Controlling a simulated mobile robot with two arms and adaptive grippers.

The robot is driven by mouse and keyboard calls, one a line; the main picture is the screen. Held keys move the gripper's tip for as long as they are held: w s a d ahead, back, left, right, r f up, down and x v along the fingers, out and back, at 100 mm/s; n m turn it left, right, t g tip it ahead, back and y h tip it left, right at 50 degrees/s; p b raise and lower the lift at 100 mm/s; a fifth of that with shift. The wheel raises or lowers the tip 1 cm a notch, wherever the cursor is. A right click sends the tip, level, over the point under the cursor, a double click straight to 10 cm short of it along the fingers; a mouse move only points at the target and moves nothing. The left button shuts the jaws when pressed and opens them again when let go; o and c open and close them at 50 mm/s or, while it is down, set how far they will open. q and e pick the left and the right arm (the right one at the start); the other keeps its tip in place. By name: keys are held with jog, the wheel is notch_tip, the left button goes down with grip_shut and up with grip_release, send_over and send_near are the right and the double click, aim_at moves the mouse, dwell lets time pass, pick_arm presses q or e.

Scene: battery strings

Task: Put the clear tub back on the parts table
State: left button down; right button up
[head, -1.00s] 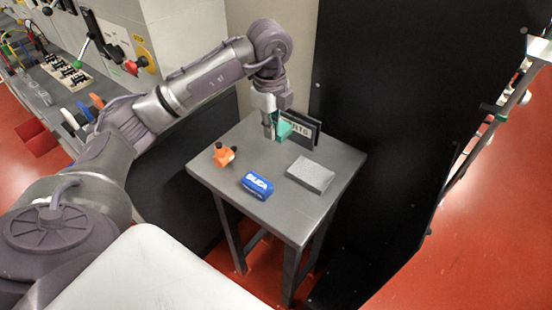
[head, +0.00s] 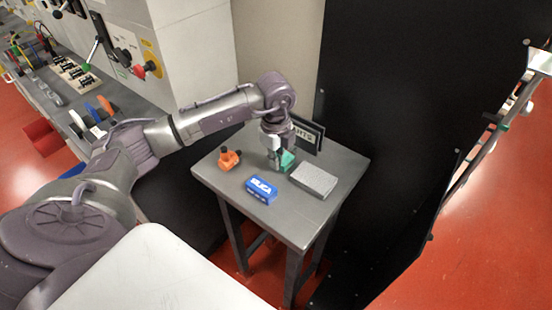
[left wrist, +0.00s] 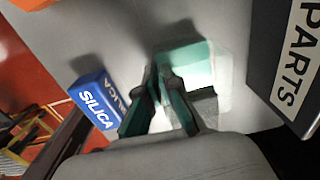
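The clear tub (head: 287,159), with teal showing in it, is at the parts table (head: 230,187), near the black sign. In the left wrist view, the tub (left wrist: 190,66) appears as a teal and pale, see-through block just beyond my fingertips. My left gripper (head: 275,161) points down over the table, and its fingers (left wrist: 160,84) converge on the tub's near edge, shut on it. The tub looks at or just above the tabletop; I cannot tell if it touches. My right gripper is not in view.
On the table are a blue SILICA box (head: 262,190), an orange part (head: 229,158), a grey block (head: 314,180) and the black PARTS sign (head: 308,135). A black panel (head: 400,130) rises behind and right. The table's front corner is clear.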

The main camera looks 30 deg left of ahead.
pick_arm(q)
jog(key=c, duration=1.3)
grip_release()
jog(key=shift+r, duration=0.1)
notch_tip(320, 180, up, 11)
jog(key=shift+f+b, duration=0.1)
jog(key=shift+b, duration=0.75)
jog(key=shift+s+r, duration=0.1)
jog(key=shift+r, duration=0.5)
